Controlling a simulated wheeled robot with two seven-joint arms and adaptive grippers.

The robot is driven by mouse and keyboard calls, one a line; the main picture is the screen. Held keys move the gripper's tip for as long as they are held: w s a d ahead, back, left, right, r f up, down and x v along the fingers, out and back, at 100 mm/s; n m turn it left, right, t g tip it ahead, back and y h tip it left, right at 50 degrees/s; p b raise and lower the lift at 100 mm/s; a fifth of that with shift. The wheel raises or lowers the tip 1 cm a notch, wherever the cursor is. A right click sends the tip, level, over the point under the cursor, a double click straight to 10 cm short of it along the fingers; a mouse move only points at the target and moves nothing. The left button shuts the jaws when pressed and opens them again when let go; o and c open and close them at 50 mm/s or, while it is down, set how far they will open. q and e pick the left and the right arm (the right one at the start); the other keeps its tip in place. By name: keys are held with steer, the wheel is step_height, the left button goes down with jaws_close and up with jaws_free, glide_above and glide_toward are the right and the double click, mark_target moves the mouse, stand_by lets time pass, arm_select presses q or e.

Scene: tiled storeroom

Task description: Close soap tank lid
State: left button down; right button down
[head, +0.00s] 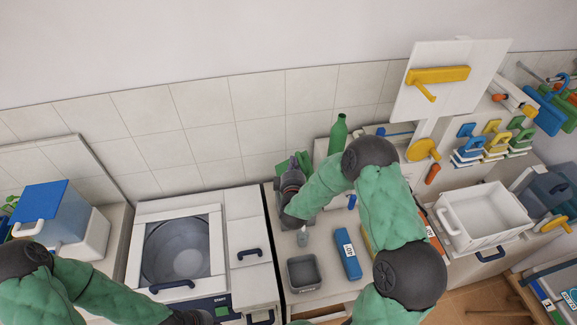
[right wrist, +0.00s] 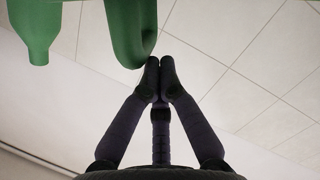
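No label marks the soap tank. A green curved handle-like part (right wrist: 132,35) is close above my right fingertips in the right wrist view; in the head view, green parts (head: 304,160) show behind the gripper. A grey housing (head: 283,208) beneath the gripper is largely hidden by it and the arm, so I cannot tell whether these parts are its lid. My right gripper (head: 294,166) has its fingertips together in the right wrist view (right wrist: 159,66), with nothing seen between them. My left gripper (head: 192,318) is partly cut off at the bottom edge, by the washer front.
A green bottle (head: 338,134) stands behind my right arm and hangs into the right wrist view (right wrist: 33,30). The washer (head: 135,235) is left, a grey bin (head: 304,286) and blue box (head: 348,257) in front, a white basin (head: 490,238) right. A tiled wall closes the back.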

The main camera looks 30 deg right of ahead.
mark_target(304, 172)
steer(key=d+f+m+b, duration=0.1)
steer(key=b, duration=0.1)
steer(key=d+f+m+b, duration=0.1)
steer(key=d+m+b, duration=0.1)
steer(key=shift+s+f+y+b, duration=0.3)
steer(key=shift+s+y, duration=0.1)
steer(key=shift+s+d+f+b, duration=0.1)
steer(key=shift+d+f+b, duration=0.25)
steer(key=shift+b, duration=0.5)
